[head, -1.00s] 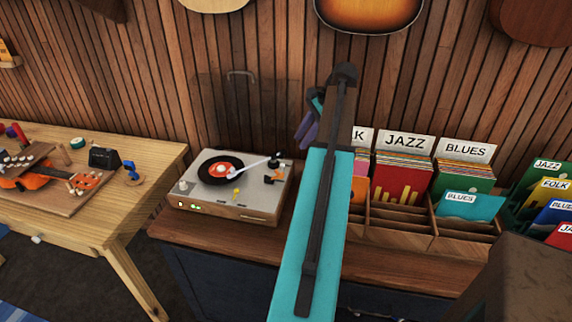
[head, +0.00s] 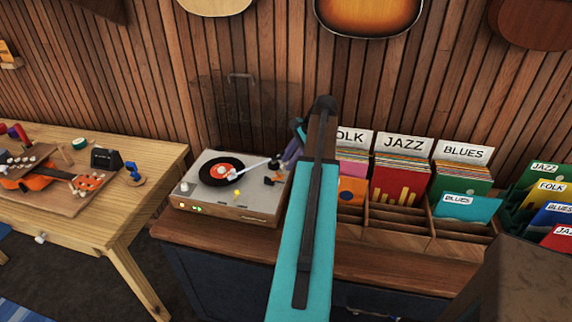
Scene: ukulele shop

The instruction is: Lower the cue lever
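The turntable (head: 205,203) stands on the cabinet, a black record (head: 212,178) with a red label on its platter. The white tonearm (head: 256,165) reaches over the record from its dark pivot at the back right. A small dark and orange part (head: 273,180) on the deck's right side may be the cue lever; its position is too small to tell. My gripper (head: 291,150) is by the turntable's back right corner, close to the tonearm pivot. My own arm partly hides it, so whether it is open or touching anything does not show.
The clear lid (head: 232,110) stands raised behind the turntable. Wooden bins of records (head: 400,232) stand right of my arm on the cabinet top (head: 215,233). A wooden workbench (head: 120,200) with a ukulele is at the left.

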